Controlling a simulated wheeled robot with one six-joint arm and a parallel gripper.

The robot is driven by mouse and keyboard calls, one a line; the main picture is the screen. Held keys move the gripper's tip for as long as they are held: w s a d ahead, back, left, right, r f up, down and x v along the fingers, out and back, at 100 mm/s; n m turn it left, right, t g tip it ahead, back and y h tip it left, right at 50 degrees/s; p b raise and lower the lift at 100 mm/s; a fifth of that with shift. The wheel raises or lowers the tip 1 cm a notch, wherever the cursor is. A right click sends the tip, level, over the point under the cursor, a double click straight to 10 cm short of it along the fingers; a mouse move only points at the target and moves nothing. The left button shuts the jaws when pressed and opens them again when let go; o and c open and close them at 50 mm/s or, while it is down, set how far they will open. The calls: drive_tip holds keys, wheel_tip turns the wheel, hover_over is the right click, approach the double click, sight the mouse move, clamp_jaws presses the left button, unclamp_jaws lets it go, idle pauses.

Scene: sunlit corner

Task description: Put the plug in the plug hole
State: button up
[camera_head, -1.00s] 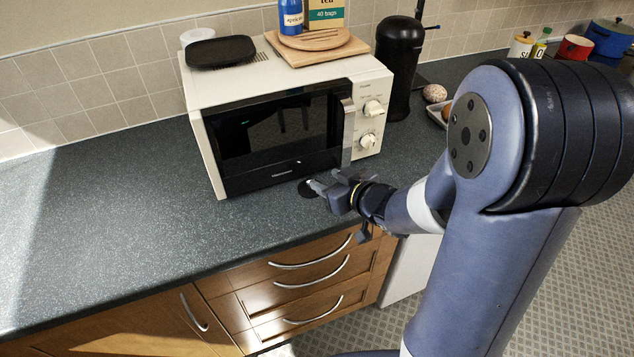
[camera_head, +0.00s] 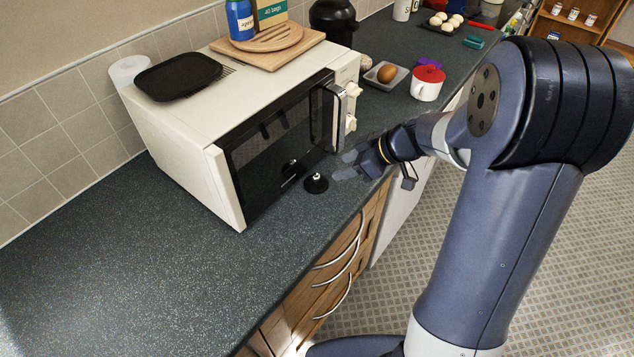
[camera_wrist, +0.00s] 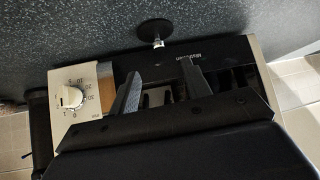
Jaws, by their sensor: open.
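The plug (camera_head: 316,184) is a round black disc with a small upright metal stem. It sits on the dark speckled worktop, just in front of the microwave's lower front edge. It also shows in the wrist view (camera_wrist: 154,31), near the top centre. My gripper (camera_head: 347,165) is just right of the plug in the head view, low over the worktop, apart from it and empty. In the wrist view the two fingers (camera_wrist: 160,78) are spread, with the plug beyond their tips. The plug hole does not show in either view.
The white microwave (camera_head: 185,112) stands close behind the plug, bearing a black tray (camera_head: 178,76) and a wooden board (camera_head: 266,54). A red-lidded pot (camera_head: 428,84) and a dish with an egg (camera_head: 386,75) stand further right. The worktop at left (camera_head: 110,250) is clear.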

sight(317, 176)
drive_tip(key=x, duration=1)
drive_tip(key=shift+w+r+b, duration=0.1)
drive_tip(key=shift+w+b, duration=0.05)
drive_tip(key=shift+b, duration=0.15)
drive_tip(key=shift+c, duration=0.6)
clamp_jaws()
